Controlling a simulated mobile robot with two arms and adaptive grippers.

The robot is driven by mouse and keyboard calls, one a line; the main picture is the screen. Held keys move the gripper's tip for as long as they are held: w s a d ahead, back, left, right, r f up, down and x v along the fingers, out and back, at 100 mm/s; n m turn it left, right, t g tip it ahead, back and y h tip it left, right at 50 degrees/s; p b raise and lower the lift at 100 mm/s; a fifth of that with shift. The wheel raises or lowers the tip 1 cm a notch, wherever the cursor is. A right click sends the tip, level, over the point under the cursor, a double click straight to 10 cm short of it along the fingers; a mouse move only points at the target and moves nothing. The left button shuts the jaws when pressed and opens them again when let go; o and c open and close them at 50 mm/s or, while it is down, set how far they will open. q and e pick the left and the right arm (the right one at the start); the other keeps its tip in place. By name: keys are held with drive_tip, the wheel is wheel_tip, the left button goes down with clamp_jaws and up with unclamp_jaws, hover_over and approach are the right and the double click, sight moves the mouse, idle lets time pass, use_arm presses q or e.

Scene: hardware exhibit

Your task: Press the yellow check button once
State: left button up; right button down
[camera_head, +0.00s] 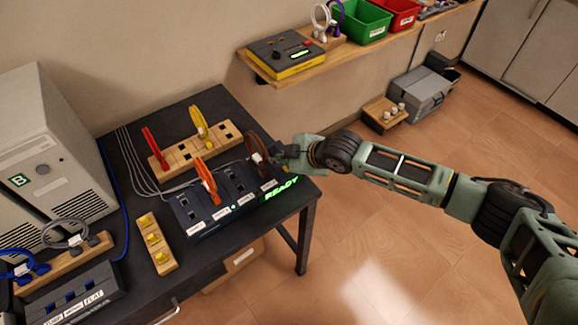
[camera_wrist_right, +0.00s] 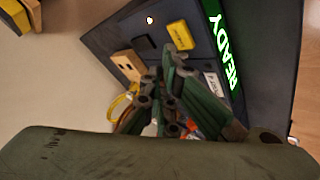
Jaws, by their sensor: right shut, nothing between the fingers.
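The yellow check button (camera_wrist_right: 180,35) is a small yellow block with dark marks on the dark panel (camera_wrist_right: 116,34), beside the glowing green READY strip (camera_wrist_right: 228,55). In the head view the panel (camera_head: 188,220) lies on the black table, with its READY strip (camera_head: 281,189) along the near right edge. I cannot make out the button there; my right gripper and a brown plug are over that end. My right gripper (camera_head: 277,157) is shut and empty at the panel's right end. In the wrist view its fingertips (camera_wrist_right: 170,62) are just short of the button; contact cannot be told. My left gripper is not in view.
A brown round plug (camera_head: 256,146) and an orange plug (camera_head: 206,180) stand on the panel. A wooden rack (camera_head: 172,163) with red and yellow plugs is behind it. A wooden strip with yellow pieces (camera_head: 146,221) lies left. A yellow-and-black device (camera_head: 285,56) sits on the shelf.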

sight(283, 171)
drive_tip(key=shift+f, duration=0.2)
drive_tip(key=shift+f, duration=0.25)
drive_tip(key=shift+f+b, duration=0.45)
idle(0.8)
drive_tip(key=shift+r, duration=0.1)
drive_tip(key=shift+r+p, duration=0.75)
drive_tip(key=shift+p, duration=0.05)
wheel_tip(283, 171, up, 5)
drive_tip(key=p, duration=0.4)
idle(0.4)
